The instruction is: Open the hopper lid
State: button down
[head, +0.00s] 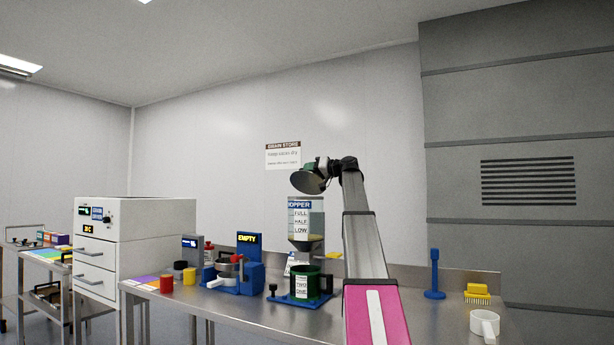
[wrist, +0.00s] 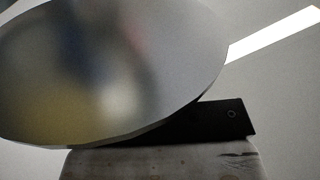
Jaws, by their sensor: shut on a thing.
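The hopper (head: 305,222) stands at the back of the steel bench, clear-walled, with FULL, HALF and LOW marks and some yellowish content low in its funnel. Its lid, a round grey disc (head: 307,184), is tilted above the hopper's top. My gripper (head: 323,166) is shut on the lid from above right. In the wrist view the lid (wrist: 110,70) fills the upper left, shiny and close. The exact grip is hidden, and I cannot tell whether the lid's lower edge touches the hopper.
A dark green container (head: 306,282) on a blue base stands below the hopper. A blue EMPTY unit (head: 249,262) with a pot is to the left. A blue post (head: 434,275), yellow brush (head: 477,292) and white cup (head: 485,324) are at the right.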

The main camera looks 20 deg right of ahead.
jog(key=w+d+m, duration=0.8)
jog(key=m, duration=0.2)
jog(key=shift+w+d+f, duration=0.2)
jog(key=shift+w+d, duration=0.05)
jog(key=shift+d, duration=0.15)
jog(key=shift+f, duration=0.15)
jog(key=c, duration=1.1)
grip_release()
jog(key=shift+r, duration=0.25)
